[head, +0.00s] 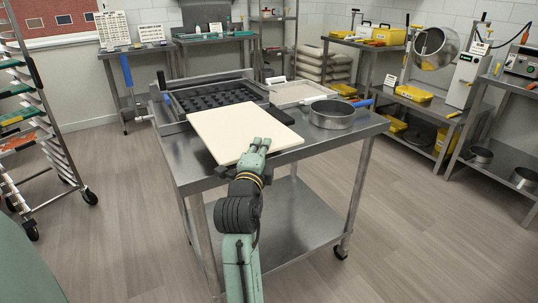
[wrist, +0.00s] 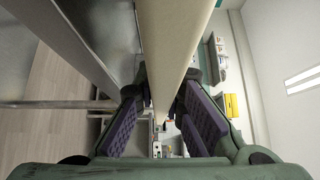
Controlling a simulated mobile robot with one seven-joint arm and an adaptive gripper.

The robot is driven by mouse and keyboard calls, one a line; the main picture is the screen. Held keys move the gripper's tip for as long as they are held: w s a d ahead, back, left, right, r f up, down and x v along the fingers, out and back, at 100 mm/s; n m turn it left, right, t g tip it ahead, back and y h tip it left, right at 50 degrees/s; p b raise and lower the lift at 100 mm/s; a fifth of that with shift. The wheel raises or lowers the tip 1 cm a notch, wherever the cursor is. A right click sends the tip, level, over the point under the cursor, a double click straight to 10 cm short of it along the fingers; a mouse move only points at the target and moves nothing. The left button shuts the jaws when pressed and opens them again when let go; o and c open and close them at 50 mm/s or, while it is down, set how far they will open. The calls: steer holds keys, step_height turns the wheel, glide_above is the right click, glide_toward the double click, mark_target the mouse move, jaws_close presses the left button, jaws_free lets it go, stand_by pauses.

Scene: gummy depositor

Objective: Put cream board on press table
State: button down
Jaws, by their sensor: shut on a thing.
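The cream board (head: 240,127) is a flat pale square in the head view, over the front part of the steel press table (head: 205,178). My gripper (head: 258,146) is at the board's near right edge and shut on it. In the wrist view the board (wrist: 178,45) shows edge-on as a cream strip between my two dark-padded fingers (wrist: 160,118). The board covers part of the black-studded press frame (head: 215,95). Whether the board touches the table top or hangs just above it I cannot tell.
A round metal sieve (head: 332,114) stands on the table to the right. A pale tray (head: 300,93) lies at the back right, and a dark item (head: 278,113) shows beside the board. A tray rack (head: 45,130) stands at the left. Shelves with yellow bins (head: 413,94) line the right.

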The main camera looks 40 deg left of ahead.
step_height(320, 180, down, 6)
steer(key=p, duration=0.1)
stand_by(0.4)
steer(key=shift+f, duration=0.25)
steer(key=c, duration=1.7)
jaws_free()
steer(key=shift+f, duration=0.1)
